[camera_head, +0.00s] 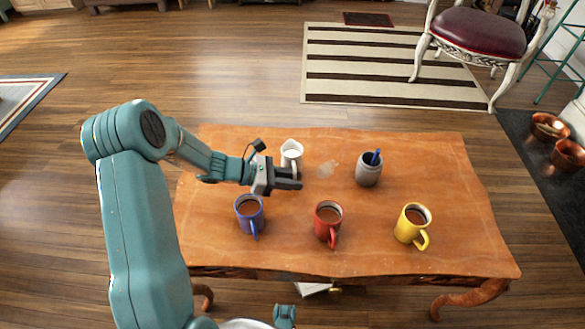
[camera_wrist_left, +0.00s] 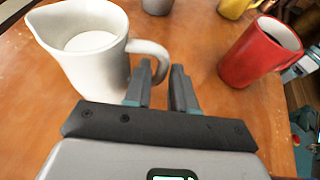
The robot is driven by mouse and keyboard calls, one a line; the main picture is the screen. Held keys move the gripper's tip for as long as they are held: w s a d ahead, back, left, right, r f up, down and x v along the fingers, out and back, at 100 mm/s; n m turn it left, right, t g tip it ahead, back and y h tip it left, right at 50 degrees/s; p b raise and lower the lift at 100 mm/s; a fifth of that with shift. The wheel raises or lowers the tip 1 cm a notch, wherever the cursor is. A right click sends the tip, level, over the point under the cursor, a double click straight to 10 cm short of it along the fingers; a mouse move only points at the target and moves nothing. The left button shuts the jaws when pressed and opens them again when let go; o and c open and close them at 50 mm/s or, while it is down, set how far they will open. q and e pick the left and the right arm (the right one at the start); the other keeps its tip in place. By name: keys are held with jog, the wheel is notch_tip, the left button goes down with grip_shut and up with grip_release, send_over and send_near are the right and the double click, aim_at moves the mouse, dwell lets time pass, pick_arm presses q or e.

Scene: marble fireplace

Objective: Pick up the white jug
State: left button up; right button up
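The white jug (camera_head: 291,150) stands upright at the back left of the wooden table, with white contents inside. It also shows large in the left wrist view (camera_wrist_left: 85,55), with its handle curving toward the fingers. My left gripper (camera_head: 290,177) is just in front of the jug, on the near side, low over the table. In the wrist view its two fingers (camera_wrist_left: 160,85) stand a little apart, with the lower handle between or just behind their tips. Whether they press on the handle cannot be told.
A blue mug (camera_head: 249,211), a red mug (camera_head: 325,222) and a yellow mug (camera_head: 408,225) stand along the table's near side. A grey cup (camera_head: 366,172) with a blue item stands right of the jug.

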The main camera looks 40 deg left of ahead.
pick_arm(q)
jog(key=shift+w+d+f, duration=0.2)
jog(key=shift+w+d, duration=0.1)
jog(key=shift+d, duration=0.05)
grip_shut()
jog(key=shift+r, duration=0.1)
